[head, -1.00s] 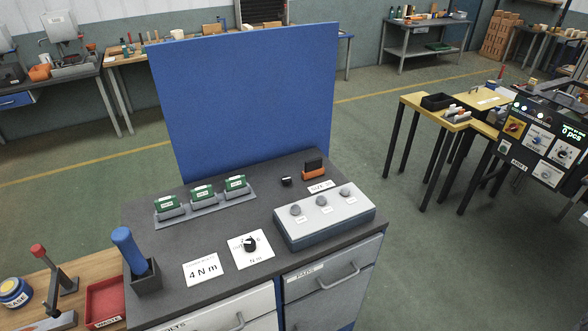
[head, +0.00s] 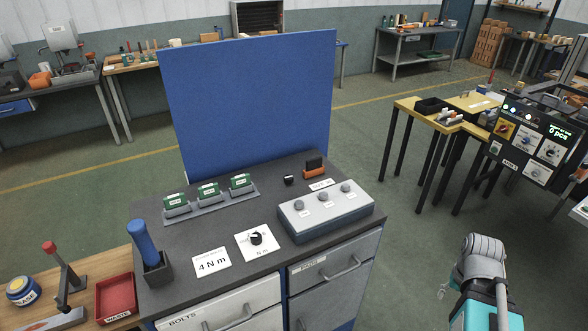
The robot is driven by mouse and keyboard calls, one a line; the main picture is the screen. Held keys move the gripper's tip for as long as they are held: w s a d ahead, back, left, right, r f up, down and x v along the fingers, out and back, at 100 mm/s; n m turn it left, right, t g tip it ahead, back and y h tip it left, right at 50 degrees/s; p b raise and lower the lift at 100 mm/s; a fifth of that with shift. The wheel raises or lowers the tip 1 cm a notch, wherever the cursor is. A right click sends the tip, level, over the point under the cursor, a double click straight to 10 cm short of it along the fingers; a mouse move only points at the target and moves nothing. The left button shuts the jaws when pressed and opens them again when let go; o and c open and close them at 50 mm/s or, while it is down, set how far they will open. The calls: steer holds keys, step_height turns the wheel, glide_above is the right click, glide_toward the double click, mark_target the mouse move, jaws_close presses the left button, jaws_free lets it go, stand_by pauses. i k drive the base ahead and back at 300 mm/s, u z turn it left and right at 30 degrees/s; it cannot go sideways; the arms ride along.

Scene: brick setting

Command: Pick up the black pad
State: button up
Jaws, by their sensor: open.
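A black block (head: 315,163) stands in an orange holder (head: 314,173) at the back right of the dark bench top (head: 222,283). A smaller black piece (head: 289,180) with a light mark lies just left of it. I cannot tell for sure which of the two is the black pad. A drawer labelled PADS (head: 340,292) is shut in the bench's front, so its contents are hidden. My teal and grey arm shows at the lower right, in front of the floor and apart from the bench. My gripper's fingers do not show.
A grey box with several knobs (head: 325,212) sits in front of the black pieces. A rack with green blocks (head: 212,205) is behind left. A blue-handled tool (head: 143,243) stands at the left. A tall blue panel (head: 255,105) closes the bench's back.

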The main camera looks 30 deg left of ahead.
mark_target(315, 163)
steer(key=u, duration=1)
